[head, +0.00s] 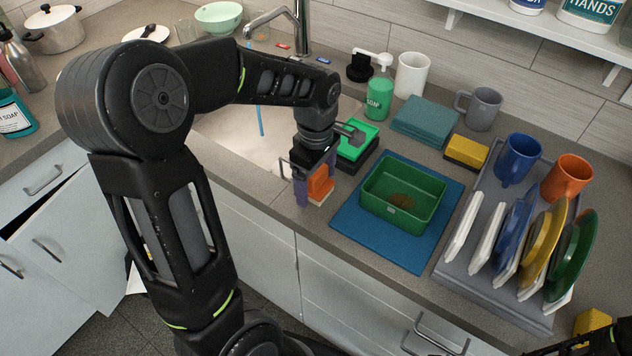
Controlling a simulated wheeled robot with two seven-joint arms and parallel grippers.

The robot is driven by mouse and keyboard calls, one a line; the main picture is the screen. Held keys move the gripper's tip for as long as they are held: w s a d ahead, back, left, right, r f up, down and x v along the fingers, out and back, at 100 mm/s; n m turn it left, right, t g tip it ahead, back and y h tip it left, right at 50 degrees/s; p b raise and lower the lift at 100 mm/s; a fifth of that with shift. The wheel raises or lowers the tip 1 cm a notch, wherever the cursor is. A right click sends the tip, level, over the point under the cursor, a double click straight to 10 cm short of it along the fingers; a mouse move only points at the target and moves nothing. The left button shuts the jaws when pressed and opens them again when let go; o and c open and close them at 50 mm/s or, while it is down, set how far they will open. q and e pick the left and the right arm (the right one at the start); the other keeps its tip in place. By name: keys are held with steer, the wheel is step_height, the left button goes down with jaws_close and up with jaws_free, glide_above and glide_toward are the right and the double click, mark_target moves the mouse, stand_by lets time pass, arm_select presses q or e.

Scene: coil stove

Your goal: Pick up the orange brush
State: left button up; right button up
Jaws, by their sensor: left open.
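The orange brush (320,184) has an orange body with a pale lower edge. It is at the front edge of the counter, left of the blue mat. A purple upright piece (300,190) shows directly beside it on the left. My left gripper (318,158) is open and reaches down from above, right at the brush. Its jaws partly hide the brush's top, and I cannot tell whether they touch it. A dark part of my right arm (600,342) shows at the bottom right corner; its jaws are not clear.
A green tub (417,178) stands on a blue mat (372,242) to the right. A black and green box (362,143) is just behind the gripper. The sink (232,140) lies to the left. A dish rack (452,258) with plates and mugs fills the right side.

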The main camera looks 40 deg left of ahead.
arm_select(q)
steer(key=shift+c, duration=0.2)
steer(key=c, duration=1.5)
steer(key=shift+r, duration=0.1)
step_height(320, 180, up, 10)
steer(key=shift+f+b, duration=0.1)
steer(key=shift+b, duration=0.45)
steer(key=o, duration=0.9)
steer(key=c, duration=0.6)
